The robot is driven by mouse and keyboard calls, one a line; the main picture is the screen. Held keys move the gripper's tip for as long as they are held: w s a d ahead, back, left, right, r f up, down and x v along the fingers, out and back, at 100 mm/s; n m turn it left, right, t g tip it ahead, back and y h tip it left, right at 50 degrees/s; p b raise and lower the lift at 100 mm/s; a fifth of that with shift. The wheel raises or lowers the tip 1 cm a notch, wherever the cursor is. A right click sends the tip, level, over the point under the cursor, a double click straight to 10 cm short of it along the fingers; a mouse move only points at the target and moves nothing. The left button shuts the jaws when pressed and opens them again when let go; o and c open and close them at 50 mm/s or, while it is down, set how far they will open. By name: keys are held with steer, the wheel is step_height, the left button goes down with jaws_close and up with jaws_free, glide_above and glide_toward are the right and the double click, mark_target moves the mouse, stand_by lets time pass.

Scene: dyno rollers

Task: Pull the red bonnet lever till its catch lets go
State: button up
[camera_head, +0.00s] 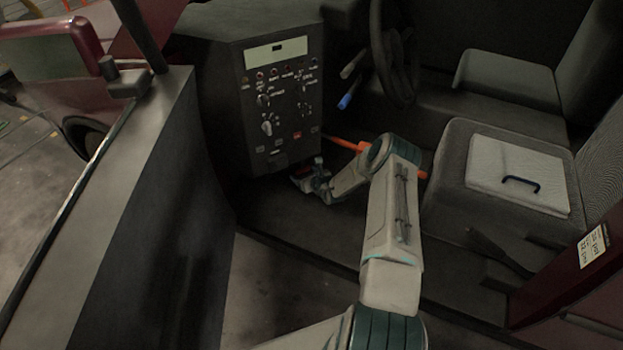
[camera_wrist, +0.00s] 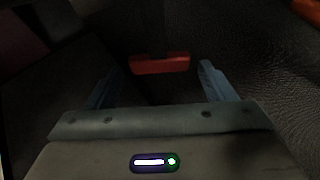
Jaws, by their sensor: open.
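The red bonnet lever (camera_wrist: 160,63) shows in the wrist view as a short, wide red handle on a dark stem. My gripper (camera_wrist: 158,74) is open, with one pale blue finger on each side of the lever and a visible gap at both ends. The picture does not settle whether the lever is fully between the fingers or just beyond their tips. In the head view, my gripper (camera_head: 312,183) is low in the footwell, just under the control panel (camera_head: 283,100). The lever is mostly hidden or too small to make out there.
An orange bar (camera_head: 347,146) passes behind my arm. The steering wheel (camera_head: 395,55) and a blue-tipped stalk (camera_head: 346,101) are above right. A seat (camera_head: 455,170) carries a white pad with a dark handle (camera_head: 520,183). The open door (camera_head: 135,200) stands left.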

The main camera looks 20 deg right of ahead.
steer(key=p+v, duration=0.1)
steer(key=v, duration=1.2)
steer(key=shift+s+p, duration=0.2)
steer(key=shift+p, duration=0.1)
